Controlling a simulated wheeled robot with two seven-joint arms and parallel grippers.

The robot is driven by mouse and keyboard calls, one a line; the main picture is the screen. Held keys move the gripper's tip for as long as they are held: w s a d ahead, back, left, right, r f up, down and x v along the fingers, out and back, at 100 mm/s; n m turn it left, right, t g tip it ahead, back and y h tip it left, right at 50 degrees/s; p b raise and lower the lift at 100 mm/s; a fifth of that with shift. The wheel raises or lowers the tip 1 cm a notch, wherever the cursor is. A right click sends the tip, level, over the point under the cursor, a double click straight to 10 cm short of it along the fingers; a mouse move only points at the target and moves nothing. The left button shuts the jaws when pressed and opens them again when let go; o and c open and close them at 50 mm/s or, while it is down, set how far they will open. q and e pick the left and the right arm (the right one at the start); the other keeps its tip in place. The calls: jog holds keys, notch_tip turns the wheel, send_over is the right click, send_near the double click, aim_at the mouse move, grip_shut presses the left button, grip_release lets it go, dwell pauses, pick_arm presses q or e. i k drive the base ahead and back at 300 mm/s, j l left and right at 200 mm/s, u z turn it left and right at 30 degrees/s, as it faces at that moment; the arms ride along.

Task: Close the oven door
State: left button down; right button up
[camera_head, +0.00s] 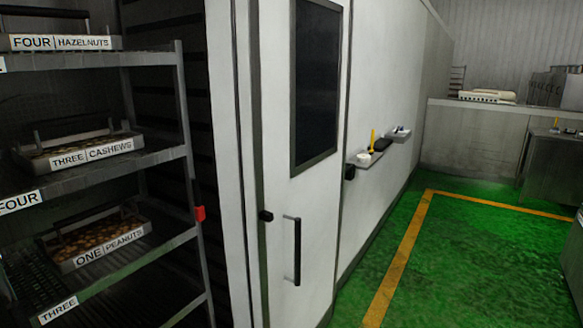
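A tall white door (311,217) stands in the middle of the view, with a dark window (318,80) in its upper part. A black vertical handle (297,250) is on its lower part, and a small black knob (266,216) sits at its left edge. A white upright panel edge with a grey strip runs along the door's left side. Left of that is a dark, slatted space behind the rack. I cannot tell how far the door stands open. Neither of my grippers is in view.
A metal rack (186,118) at left holds labelled trays, including hazelnuts (66,43), cashews (91,153) and peanuts (101,248). A small wall shelf (372,158) projects beyond the door. Green floor (455,270) with a yellow line is clear at right; a metal counter (553,170) stands farther back.

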aim_at(294, 60)
jog(key=i+l+u, duration=0.25)
jog(key=i+l, duration=0.9)
jog(key=l, duration=0.15)
